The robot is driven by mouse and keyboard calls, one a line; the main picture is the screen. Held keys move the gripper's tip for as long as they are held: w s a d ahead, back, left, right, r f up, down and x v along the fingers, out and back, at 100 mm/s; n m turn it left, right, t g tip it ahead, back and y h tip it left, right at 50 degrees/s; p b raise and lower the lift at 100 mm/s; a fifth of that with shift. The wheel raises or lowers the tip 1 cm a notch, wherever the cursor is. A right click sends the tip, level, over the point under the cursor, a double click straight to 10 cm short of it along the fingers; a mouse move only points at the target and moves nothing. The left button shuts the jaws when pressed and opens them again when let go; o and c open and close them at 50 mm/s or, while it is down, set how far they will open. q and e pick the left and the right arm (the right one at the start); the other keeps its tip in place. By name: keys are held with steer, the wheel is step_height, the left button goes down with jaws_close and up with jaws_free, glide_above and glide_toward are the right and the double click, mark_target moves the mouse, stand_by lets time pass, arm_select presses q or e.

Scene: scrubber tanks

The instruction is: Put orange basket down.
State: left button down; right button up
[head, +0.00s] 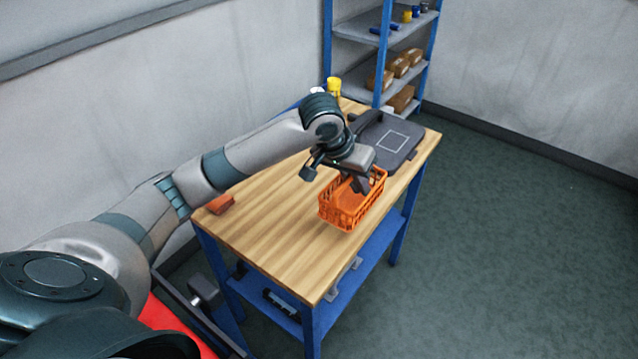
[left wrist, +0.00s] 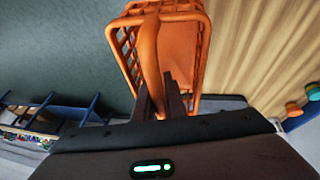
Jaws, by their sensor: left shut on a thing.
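The orange basket (head: 350,208) is an open lattice basket at the right edge of the wooden table (head: 270,230). My left gripper (head: 358,183) is over the basket and shut on its handle. In the left wrist view the basket (left wrist: 190,60) fills the upper middle, and its orange handle runs down between the dark fingers of my left gripper (left wrist: 160,105). Whether the basket's bottom touches the table top I cannot tell. My right gripper is in neither view.
A dark grey case (head: 390,140) lies on the table behind the basket. A small red-orange block (head: 220,204) lies at the left edge, and a yellow-capped bottle (head: 334,86) stands at the back. A blue shelf (head: 383,60) stands behind. The front tabletop is clear.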

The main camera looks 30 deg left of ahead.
arm_select(q)
steer(key=s+a+f+p, duration=0.3)
steer(key=a+f, duration=0.3)
steer(key=a, duration=0.4)
steer(key=shift+a+f, duration=0.3)
steer(key=shift+a, duration=0.1)
steer(key=shift+w, duration=0.1)
steer(key=shift+f+p, duration=0.1)
steer(key=shift+p, duration=0.2)
steer(key=shift+f, duration=0.35)
step_height(320, 180, down, 3)
steer(key=shift+r+p, duration=0.1)
steer(key=shift+p, duration=0.7)
steer(key=shift+f, duration=0.25)
